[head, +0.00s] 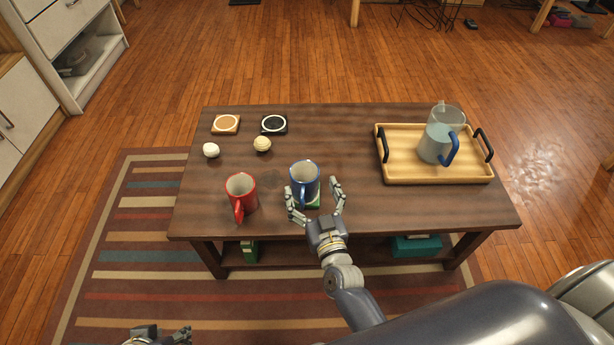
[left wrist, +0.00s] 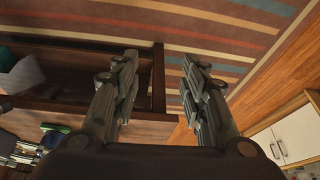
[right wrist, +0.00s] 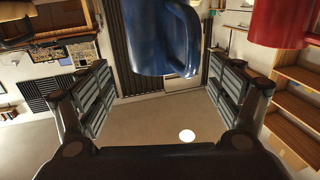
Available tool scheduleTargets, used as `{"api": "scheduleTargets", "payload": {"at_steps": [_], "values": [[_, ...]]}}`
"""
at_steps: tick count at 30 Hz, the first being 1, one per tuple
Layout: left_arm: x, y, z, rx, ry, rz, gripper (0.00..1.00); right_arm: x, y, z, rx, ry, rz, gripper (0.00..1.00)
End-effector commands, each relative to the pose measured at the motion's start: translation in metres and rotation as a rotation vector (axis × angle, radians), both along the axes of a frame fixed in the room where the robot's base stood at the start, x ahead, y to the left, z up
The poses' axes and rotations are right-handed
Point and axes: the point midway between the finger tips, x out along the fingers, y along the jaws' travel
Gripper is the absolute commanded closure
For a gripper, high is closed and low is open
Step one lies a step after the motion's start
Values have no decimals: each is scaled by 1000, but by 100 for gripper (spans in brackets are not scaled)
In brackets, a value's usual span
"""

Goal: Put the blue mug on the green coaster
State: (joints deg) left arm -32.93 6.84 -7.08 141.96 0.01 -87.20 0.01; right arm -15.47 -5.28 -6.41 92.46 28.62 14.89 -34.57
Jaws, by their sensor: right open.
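The blue mug (head: 304,183) stands upright near the table's front edge, its handle toward me. The green coaster (head: 314,204) shows at the mug's lower right; the mug appears to rest on it, but its base is largely hidden. My right gripper (head: 313,188) is open, its fingers apart on either side of the mug's near side. In the right wrist view, the blue mug (right wrist: 155,35) hangs into the top of the picture between the spread fingers. My left gripper (head: 162,335) is low at the bottom edge; the left wrist view shows its fingers (left wrist: 158,62) apart and empty.
A red mug (head: 241,193) stands left of the blue mug. A wooden tray (head: 400,172) with a pitcher (head: 436,143) stands right. The table's centre is clear.

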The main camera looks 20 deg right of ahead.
Motion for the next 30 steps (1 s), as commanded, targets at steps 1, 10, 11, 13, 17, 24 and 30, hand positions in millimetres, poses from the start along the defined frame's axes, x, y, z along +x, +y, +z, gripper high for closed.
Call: {"api": "scheduleTargets", "payload": {"at_steps": [1,10,11,13,17,24,30], "values": [[-9,3,1,8,38,3,60,-11,1,2,1,2,1,15],[-15,4,6,13,62,5,60,-56,3,1,2,0,1,15],[-15,4,6,13,62,5,60,-59,3,1,2,0,1,15],[-15,4,7,13,62,5,60,-62,3,1,1,-2,0,15],[-14,4,7,12,61,5,60,-65,3,1,1,-2,0,15],[-14,4,7,12,60,5,60,-64,15,0,5,72,81,15],[-14,4,7,12,60,5,60,-76,36,-9,-3,285,239,15]]}}
